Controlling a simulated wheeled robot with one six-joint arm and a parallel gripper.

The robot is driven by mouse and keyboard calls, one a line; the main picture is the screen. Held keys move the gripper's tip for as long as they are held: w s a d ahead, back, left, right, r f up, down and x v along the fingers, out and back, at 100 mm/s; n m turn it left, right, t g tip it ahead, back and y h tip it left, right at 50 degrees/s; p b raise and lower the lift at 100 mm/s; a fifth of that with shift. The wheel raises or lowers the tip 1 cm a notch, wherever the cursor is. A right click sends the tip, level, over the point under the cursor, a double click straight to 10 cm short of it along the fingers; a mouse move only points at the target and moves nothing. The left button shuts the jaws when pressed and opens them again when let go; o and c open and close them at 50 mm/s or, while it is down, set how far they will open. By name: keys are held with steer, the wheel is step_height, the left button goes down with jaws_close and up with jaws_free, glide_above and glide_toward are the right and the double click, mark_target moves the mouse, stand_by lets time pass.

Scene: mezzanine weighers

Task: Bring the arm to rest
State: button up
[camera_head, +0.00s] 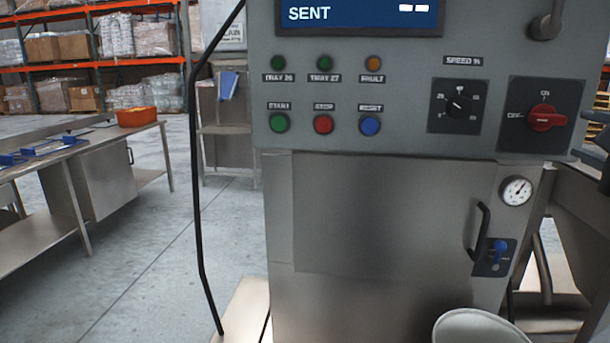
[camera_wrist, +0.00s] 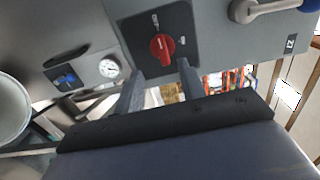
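My gripper (camera_wrist: 160,75) is open and empty, with its two dark fingers apart in the wrist view. Its fingers point at the grey control panel (camera_head: 410,140), toward the red rotary switch (camera_wrist: 162,48). The switch shows in the gap between the fingertips; I see no clear contact. In the head view the red switch (camera_head: 541,118) lies level on its dark plate. Dark parts at the right edge there may be my gripper, mostly cut off. The panel's display (camera_head: 350,14) reads SENT.
Start (camera_head: 279,123), stop (camera_head: 323,124) and reset (camera_head: 370,125) buttons sit left of the speed dial (camera_head: 458,105). Below are a gauge (camera_head: 516,191) and a blue valve lever (camera_head: 499,250). A grey lever (camera_wrist: 262,9) juts out near my gripper.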

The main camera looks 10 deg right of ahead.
mark_target(546, 116)
steer(key=p+x, duration=0.1)
steer(key=x, duration=0.9)
steer(key=shift+w, duration=0.35)
steer(key=shift+d+r+m+p, duration=0.1)
steer(key=shift+r+m+p, duration=0.2)
steer(key=shift+p, duration=0.3)
steer(key=shift+s+r+m+p, duration=0.1)
steer(key=shift+r+m+p, duration=0.05)
steer(key=shift+m+p, duration=0.65)
steer(key=m+p, duration=0.2)
steer(key=p, duration=0.1)
steer(key=shift+r+m, duration=0.1)
steer(key=shift+m, duration=0.3)
steer(key=shift+m+p, duration=0.9)
steer(key=shift+p, duration=0.3)
steer(key=shift+d, duration=0.1)
